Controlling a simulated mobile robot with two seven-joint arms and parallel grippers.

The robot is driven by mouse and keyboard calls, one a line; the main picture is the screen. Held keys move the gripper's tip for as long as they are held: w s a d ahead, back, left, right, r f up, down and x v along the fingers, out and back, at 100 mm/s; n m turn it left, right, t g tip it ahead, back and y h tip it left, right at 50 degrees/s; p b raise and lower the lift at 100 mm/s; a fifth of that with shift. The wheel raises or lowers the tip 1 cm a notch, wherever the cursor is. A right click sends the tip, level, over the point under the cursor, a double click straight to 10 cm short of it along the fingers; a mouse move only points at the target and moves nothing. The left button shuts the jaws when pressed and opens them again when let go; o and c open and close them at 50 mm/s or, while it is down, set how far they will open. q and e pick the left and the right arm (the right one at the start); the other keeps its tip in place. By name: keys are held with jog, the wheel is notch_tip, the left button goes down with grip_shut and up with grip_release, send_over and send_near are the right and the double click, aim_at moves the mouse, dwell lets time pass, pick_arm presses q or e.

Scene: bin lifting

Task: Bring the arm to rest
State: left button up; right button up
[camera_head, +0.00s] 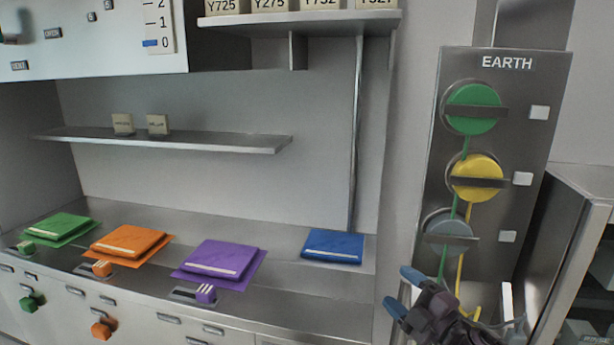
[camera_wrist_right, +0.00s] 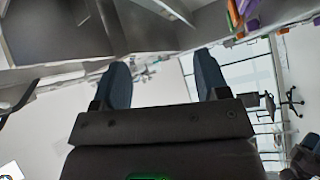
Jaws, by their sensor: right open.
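My right gripper (camera_head: 404,291) shows at the lower right of the head view, in front of the counter's right end and below the EARTH panel. Its two blue fingertips are apart, with nothing between them. In the right wrist view the open fingers (camera_wrist_right: 160,80) point up the picture, with only the room behind them. The rest of my right arm is mostly out of the picture. My left gripper is not in the head view.
The EARTH panel (camera_head: 490,250) carries green (camera_head: 473,98), yellow (camera_head: 477,168) and grey (camera_head: 448,228) round knobs. Green, orange, purple and blue (camera_head: 333,245) flat bins or pads lie on the counter (camera_head: 290,290). A shelf (camera_head: 200,141) holds two small blocks. An open cabinet (camera_head: 580,200) stands right.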

jog(key=s+d+f+m+g+h, duration=0.1)
jog(key=s+d+f+m+h, duration=0.2)
jog(key=s+f+m, duration=0.3)
jog(key=s+d+f+m+g+h, duration=0.2)
jog(key=s+f+m, duration=0.5)
jog(key=s+f, duration=0.4)
jog(key=s+d+f+m+g+h, duration=0.1)
jog(key=s+d+f+m+h, duration=0.3)
jog(key=s+f, duration=0.5)
jog(key=f+m+h, duration=0.1)
jog(key=m+h, duration=0.1)
jog(key=shift+s+d+f+m, duration=0.2)
jog(key=shift+d+f+m, duration=0.05)
jog(key=shift+f+m, duration=0.05)
